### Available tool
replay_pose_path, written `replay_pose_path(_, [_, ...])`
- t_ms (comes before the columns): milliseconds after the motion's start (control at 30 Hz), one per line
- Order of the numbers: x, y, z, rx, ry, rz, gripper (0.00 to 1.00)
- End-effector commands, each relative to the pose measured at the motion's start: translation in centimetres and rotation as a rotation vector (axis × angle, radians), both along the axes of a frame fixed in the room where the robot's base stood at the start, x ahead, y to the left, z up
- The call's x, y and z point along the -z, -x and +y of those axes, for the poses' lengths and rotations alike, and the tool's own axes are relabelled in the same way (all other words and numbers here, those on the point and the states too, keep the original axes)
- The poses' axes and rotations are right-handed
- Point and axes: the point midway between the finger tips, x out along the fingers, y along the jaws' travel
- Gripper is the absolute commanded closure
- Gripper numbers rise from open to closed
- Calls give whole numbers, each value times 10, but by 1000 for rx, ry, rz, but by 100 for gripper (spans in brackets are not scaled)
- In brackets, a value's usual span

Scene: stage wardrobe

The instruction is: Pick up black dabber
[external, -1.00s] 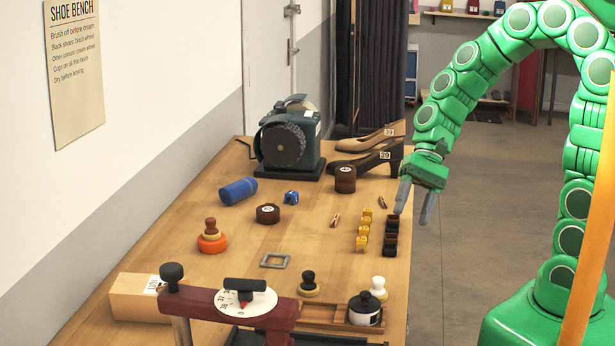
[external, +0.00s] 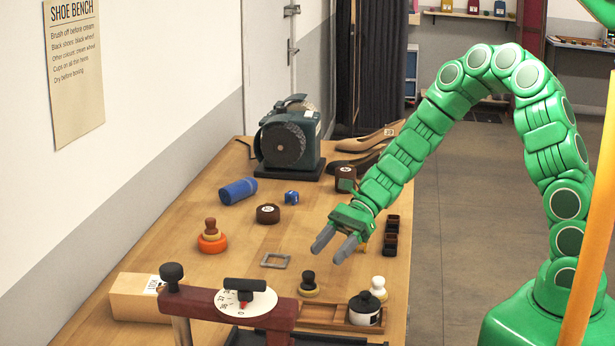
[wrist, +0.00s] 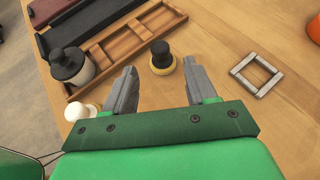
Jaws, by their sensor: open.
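The black dabber (external: 309,283) stands upright on the bench, with a black knob over a pale yellow base. In the wrist view the black dabber (wrist: 162,59) lies ahead of my gripper, between the lines of its two fingers and nearer the right one. My gripper (external: 335,247) is open and empty, above the bench and a little behind and to the right of the dabber in the external view. Its grey fingers also show in the wrist view (wrist: 158,88). Nothing touches the dabber.
A wooden tray (wrist: 134,35), a white jar with black lid (wrist: 72,63) and a white dabber (wrist: 80,111) are left of the dabber in the wrist view. A grey square frame (wrist: 256,74) lies right. An orange dabber (external: 211,238) stands farther left on the bench.

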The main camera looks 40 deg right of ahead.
Motion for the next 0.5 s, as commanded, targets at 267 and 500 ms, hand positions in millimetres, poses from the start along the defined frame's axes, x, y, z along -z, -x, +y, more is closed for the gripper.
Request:
replay_pose_path(267, [10,-2,9,25,3,26,44])
replay_pose_path(500, [18,1,24,24,3,25,44])
